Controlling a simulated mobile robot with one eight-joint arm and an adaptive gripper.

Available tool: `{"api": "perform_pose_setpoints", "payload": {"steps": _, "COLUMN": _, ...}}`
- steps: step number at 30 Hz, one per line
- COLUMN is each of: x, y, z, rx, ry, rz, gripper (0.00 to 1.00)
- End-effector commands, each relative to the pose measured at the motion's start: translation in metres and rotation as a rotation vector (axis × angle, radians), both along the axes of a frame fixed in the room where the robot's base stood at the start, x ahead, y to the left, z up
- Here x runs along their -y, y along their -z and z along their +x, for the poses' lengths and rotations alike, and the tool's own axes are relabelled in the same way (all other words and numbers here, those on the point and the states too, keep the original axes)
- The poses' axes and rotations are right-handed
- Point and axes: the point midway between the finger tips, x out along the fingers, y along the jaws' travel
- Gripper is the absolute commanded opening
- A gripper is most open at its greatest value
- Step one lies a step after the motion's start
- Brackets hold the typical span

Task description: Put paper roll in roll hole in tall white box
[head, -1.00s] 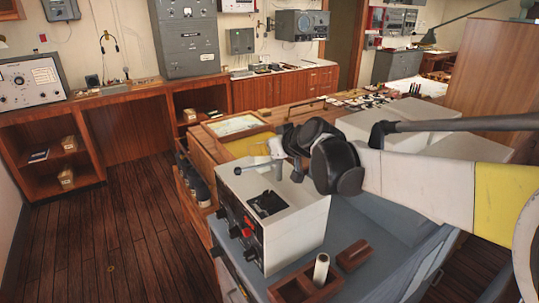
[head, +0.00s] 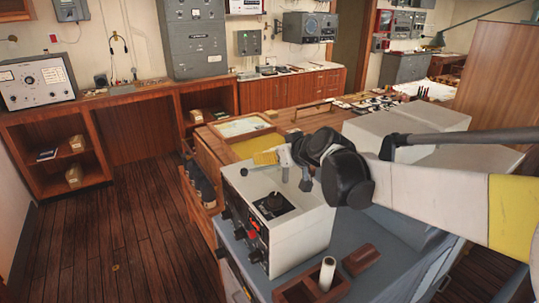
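A white cylinder, which looks like the paper roll (head: 327,273), stands upright in a small wooden holder (head: 297,291) in front of the box. My gripper (head: 293,178) is above the far part of the box's top, apart from the roll. Its fingers are small and partly hidden by the wrist, so I cannot tell whether they are open.
A small brown wooden block (head: 360,259) lies right of the roll. Large pale boxes (head: 408,122) stand behind my arm. A wooden tray with a yellow bottom (head: 250,147) lies behind the white box. The wooden floor (head: 100,240) at left is clear.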

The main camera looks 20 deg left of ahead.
Motion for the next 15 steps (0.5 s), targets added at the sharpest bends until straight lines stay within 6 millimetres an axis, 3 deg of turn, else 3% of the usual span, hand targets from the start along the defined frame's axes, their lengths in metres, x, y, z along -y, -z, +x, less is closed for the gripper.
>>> {"api": "perform_pose_setpoints", "payload": {"steps": 9, "x": 0.048, "y": -0.036, "z": -0.04, "rx": -0.001, "ry": 0.002, "rz": -0.001, "gripper": 0.58}}
{"api": "perform_pose_setpoints", "payload": {"steps": 15, "x": 0.068, "y": -0.05, "z": -0.058, "rx": 0.0, "ry": 0.002, "rz": 0.0, "gripper": 0.58}}
